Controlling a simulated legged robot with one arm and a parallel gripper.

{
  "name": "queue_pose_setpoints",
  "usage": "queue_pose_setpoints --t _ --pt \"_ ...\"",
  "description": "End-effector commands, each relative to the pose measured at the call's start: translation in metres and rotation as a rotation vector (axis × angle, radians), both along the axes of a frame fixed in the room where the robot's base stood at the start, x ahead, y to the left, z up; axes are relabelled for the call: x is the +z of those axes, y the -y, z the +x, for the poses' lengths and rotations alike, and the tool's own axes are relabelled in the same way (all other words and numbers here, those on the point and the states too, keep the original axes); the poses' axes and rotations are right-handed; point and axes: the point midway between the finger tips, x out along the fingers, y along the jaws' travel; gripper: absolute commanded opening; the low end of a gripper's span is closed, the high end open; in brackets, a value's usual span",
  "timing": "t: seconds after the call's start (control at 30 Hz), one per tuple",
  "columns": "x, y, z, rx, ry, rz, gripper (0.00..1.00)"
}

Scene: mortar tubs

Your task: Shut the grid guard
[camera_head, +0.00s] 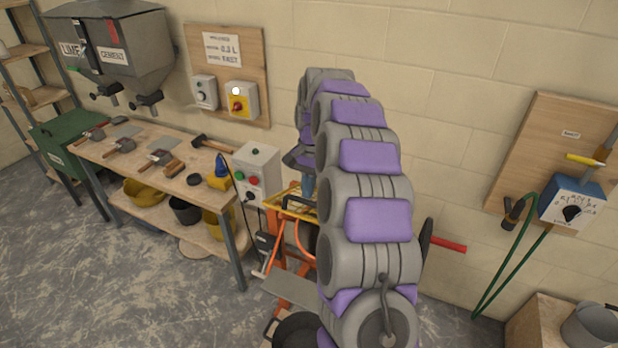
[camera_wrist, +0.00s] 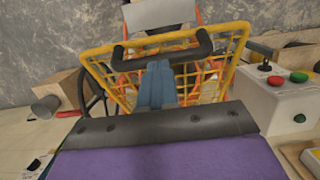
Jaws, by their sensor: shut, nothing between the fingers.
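The yellow grid guard (camera_wrist: 212,72) fills the middle of the wrist view, with a black handle bar (camera_wrist: 195,48) across it. Part of the guard (camera_head: 285,204) shows in the head view on top of the orange mixer frame (camera_head: 281,239), left of my arm. My gripper (camera_wrist: 156,72) has blue fingers, shut and empty, with their tips close to the handle bar. I cannot tell whether they touch it. My arm hides much of the mixer in the head view, and I cannot tell how far open the guard is.
A grey control box (camera_head: 256,172) with red and green buttons stands just left of the mixer. A workbench (camera_head: 150,165) with tools is further left. A blue valve box (camera_head: 572,201) with a green hose is on the right wall. Open floor lies at the front left.

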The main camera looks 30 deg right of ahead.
Motion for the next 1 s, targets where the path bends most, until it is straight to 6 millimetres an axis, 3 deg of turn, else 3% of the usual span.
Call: queue_pose_setpoints --t 0.67,1.0 --pt "-0.009 -0.003 -0.003 0.0 0.004 -0.007 0.0" --pt "-0.03 -0.016 -0.013 0.002 0.057 -0.076 0.0"
